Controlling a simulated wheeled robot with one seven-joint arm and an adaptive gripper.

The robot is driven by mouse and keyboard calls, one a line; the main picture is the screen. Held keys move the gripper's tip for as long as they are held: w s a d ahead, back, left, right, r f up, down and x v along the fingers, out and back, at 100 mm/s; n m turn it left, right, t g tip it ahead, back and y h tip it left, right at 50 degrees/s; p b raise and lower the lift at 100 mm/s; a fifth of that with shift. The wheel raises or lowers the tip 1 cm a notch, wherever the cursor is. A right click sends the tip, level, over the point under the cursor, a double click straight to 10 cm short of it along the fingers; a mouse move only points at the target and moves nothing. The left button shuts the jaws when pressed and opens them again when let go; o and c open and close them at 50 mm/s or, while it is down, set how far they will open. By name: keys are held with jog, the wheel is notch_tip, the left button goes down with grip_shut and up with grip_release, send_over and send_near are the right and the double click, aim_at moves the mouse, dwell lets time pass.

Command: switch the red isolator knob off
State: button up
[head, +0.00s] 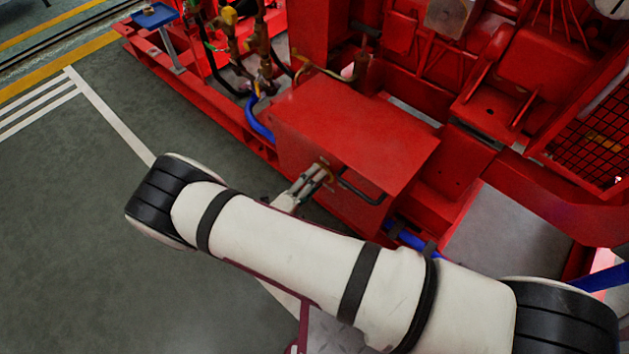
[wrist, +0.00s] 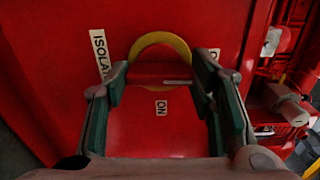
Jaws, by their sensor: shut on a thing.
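The red isolator knob (wrist: 160,74) sits on a red panel in front of a yellow ring (wrist: 162,45). Its bar lies across the wrist picture, with a white mark at its right part. My gripper (wrist: 162,78) is shut on the knob, one finger at each end of the bar. A sideways "ON" label (wrist: 161,108) shows below the knob, and a partly hidden "ISOLA…" label (wrist: 101,54) stands at the left. In the head view my gripper (head: 322,170) is at the front face of the red box (head: 350,130); the knob is mostly hidden there.
A black handle (head: 362,190) sticks out of the box face just right of my gripper. Blue hoses (head: 258,122) and pipes run at the box's left. Red pumpset frame surrounds the box at back and right. Open grey floor (head: 80,220) lies at the left.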

jog(key=o, duration=1.2)
jog(key=shift+c, duration=0.2)
jog(key=v, duration=1.2)
